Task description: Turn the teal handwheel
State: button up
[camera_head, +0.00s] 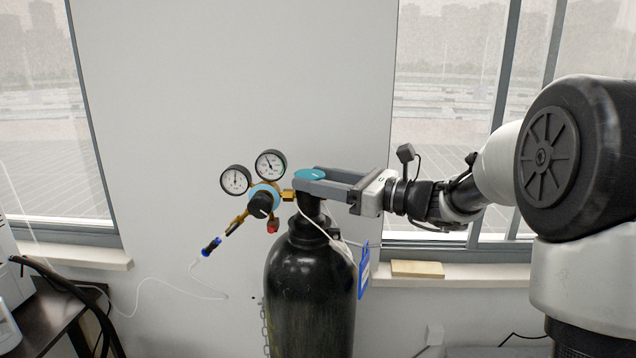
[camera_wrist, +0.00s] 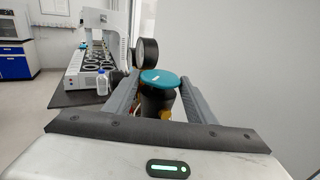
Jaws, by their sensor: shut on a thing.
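The teal handwheel (camera_head: 309,174) is a round flat disc on top of the valve of a black gas cylinder (camera_head: 311,292). My gripper (camera_head: 311,187) reaches in from the right, level with the wheel. Its two grey fingers lie on either side of the wheel and are shut on it. In the wrist view the teal handwheel (camera_wrist: 160,78) sits between the fingers of my gripper (camera_wrist: 157,95), with a small white mark on its top. The finger nearer the head camera hides part of the wheel's rim and the valve.
Two round gauges (camera_head: 253,172) and a blue regulator knob (camera_head: 263,199) stand left of the valve. A thin white hose (camera_head: 190,290) runs left. A blue tag (camera_head: 364,270) hangs at the cylinder's right. The wall and windowsill (camera_head: 470,275) are behind.

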jog(key=m+t+h+b, duration=0.1)
jog(key=b, duration=0.1)
jog(key=m+t+h+b, duration=0.1)
jog(key=t+b, duration=0.1)
jog(key=s+f+m+t+h+b, duration=0.1)
jog(key=m+t+b, duration=0.1)
jog(key=shift+a+h, duration=0.3)
jog(key=shift+h, duration=0.1)
jog(key=m+t+h+b, duration=0.1)
jog(key=m+h+b, duration=0.1)
jog(key=b, duration=0.3)
jog(key=shift+a+t, duration=0.1)
jog(key=shift+t, duration=0.3)
jog(key=m+h+b, duration=0.1)
jog(key=b, duration=0.2)
jog(key=t+h+b, duration=0.1)
jog(key=b, duration=0.2)
jog(key=shift+a+r+m+h, duration=0.1)
jog(key=shift+r+m+h, duration=0.05)
jog(key=shift+m+h, duration=0.25)
jog(key=shift+r+m+t+h+b, duration=0.15)
jog(key=shift+m+t+h+b, duration=0.2)
jog(key=shift+h+b, duration=0.2)
jog(key=shift+r, duration=0.2)
jog(key=o, duration=0.9)
jog(key=shift+c, duration=0.2)
